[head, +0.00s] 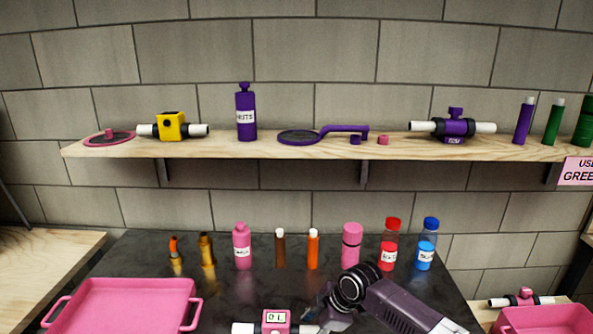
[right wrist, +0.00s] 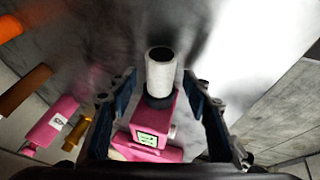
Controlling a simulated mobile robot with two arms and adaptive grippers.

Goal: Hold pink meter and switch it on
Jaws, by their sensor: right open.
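The pink meter (head: 276,319) lies at the bottom edge of the head view on the dark counter, with a small display reading "0 L" and white pipe ends. In the right wrist view, the meter (right wrist: 150,125) sits between my open fingers, its white pipe end (right wrist: 161,70) pointing away. My right gripper (right wrist: 160,84) is open around the meter, with a gap on both sides. In the head view my right gripper (head: 322,312) is at the meter's right end, partly hidden by my wrist. My left gripper is out of view.
Several bottles and tubes, including a pink bottle (head: 242,248), stand behind on the counter (head: 190,255). A pink tray (head: 122,300) lies left, another pink bin (head: 545,321) right. The wooden shelf (head: 300,150) above holds filter parts.

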